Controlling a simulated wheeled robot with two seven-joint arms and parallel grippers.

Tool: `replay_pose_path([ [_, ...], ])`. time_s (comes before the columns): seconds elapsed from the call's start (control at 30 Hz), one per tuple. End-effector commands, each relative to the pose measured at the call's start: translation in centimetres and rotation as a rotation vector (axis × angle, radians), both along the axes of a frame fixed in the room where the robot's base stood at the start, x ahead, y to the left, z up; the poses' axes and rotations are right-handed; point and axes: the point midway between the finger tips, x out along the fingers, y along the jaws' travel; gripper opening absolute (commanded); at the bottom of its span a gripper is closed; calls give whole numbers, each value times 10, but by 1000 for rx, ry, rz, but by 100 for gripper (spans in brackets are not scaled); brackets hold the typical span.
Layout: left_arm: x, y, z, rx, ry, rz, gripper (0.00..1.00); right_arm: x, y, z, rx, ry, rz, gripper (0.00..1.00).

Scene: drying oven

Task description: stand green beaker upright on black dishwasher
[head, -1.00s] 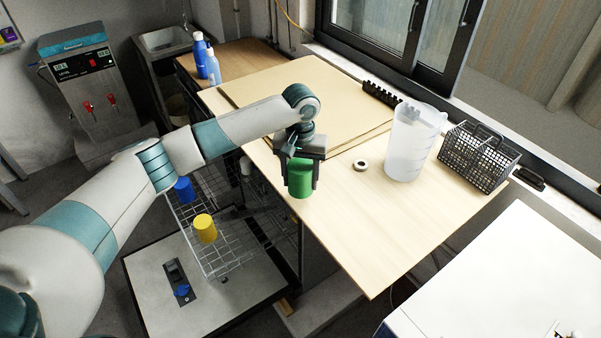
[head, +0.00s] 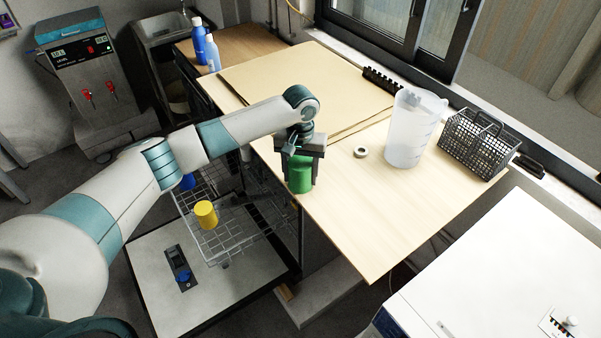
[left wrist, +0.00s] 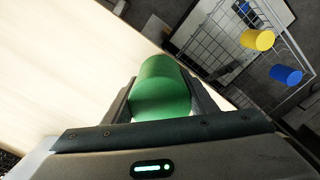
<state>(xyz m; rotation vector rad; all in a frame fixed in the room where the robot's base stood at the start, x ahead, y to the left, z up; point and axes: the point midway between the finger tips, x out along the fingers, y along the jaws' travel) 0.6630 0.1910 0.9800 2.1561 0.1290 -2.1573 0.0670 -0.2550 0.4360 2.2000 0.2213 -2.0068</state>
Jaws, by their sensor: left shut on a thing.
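A green beaker (head: 300,174) is held between the fingers of my left gripper (head: 301,178), by the left edge of the wooden worktop (head: 370,225). In the left wrist view the green beaker (left wrist: 160,88) lies between the two fingers of my left gripper (left wrist: 162,100). In the head view the beaker looks about upright, and I cannot tell whether its base touches the worktop. The dishwasher has its door (head: 225,285) open below, with a wire rack (head: 215,240) pulled out. My right gripper is not in view.
A yellow beaker (head: 205,214) and a blue beaker (head: 188,181) stand in the rack. On the worktop are a clear jug (head: 410,135), a tape roll (head: 360,152) and a black basket (head: 478,143). The worktop's front part is clear. A white machine (head: 500,270) stands at right.

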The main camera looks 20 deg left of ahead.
Motion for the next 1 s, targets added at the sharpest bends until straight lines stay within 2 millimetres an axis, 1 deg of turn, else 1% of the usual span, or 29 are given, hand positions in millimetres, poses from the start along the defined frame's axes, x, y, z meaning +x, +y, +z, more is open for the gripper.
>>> replay_pose_path([
  [0.63, 0, 0, -5, 0, 0, 1, 31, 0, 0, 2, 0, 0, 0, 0],
  [0.67, 0, 0, -5, 0, -1, 1, 57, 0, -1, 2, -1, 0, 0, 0],
  [0.7, 0, 0, -5, 0, -1, 1, 66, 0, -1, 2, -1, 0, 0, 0],
  [0.73, 0, 0, -5, 0, -1, 1, 74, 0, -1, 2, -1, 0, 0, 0],
  [1.0, 0, 0, -5, 0, 0, 0, 74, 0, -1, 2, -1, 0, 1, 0],
])
